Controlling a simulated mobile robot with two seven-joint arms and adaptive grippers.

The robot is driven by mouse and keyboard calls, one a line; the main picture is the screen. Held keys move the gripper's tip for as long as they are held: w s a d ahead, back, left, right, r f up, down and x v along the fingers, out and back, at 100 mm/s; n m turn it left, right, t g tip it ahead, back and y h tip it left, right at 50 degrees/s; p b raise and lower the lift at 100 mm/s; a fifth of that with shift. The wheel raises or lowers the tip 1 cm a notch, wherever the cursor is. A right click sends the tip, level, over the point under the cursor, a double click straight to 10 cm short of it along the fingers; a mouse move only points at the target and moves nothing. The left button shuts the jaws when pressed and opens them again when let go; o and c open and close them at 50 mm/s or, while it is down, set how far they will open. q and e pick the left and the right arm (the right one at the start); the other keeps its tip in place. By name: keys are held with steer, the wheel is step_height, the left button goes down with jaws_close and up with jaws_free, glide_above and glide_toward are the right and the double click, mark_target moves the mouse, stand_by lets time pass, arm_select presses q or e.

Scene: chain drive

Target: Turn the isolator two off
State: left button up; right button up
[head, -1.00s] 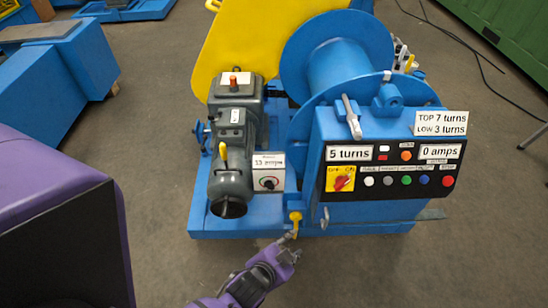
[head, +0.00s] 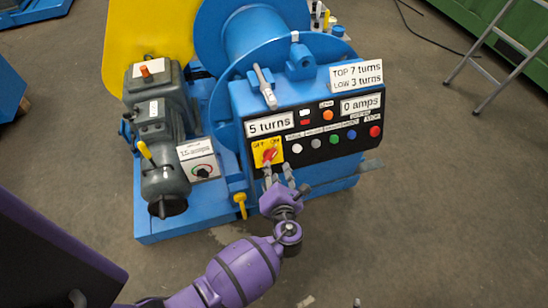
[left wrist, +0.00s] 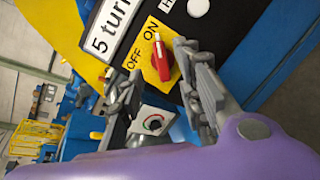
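A red rotary switch handle (head: 270,155) sits on a yellow OFF/ON plate (head: 260,161) at the left end of the black control panel. No label naming it isolator two is readable. The handle tilts toward the ON side. It also shows in the left wrist view as a red handle (left wrist: 162,63) on the yellow plate (left wrist: 149,71). My left gripper (head: 279,173) is open, just below and in front of the switch. In the left wrist view its fingers (left wrist: 157,62) are apart, with the red handle seen between them, apparently not gripped. My right gripper does not show.
The panel (head: 314,153) has several buttons right of the switch. A lever (head: 264,85) stands above it. A small box with a round knob (head: 203,172) and a grey motor (head: 160,135) lie left. A yellow-handled valve (head: 239,200) is below. Floor in front is open.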

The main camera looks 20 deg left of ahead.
mark_target(272, 157)
arm_select(q)
steer(key=x, duration=0.7)
steer(key=shift+d+b, duration=0.1)
steer(key=shift+b, duration=0.2)
jaws_close()
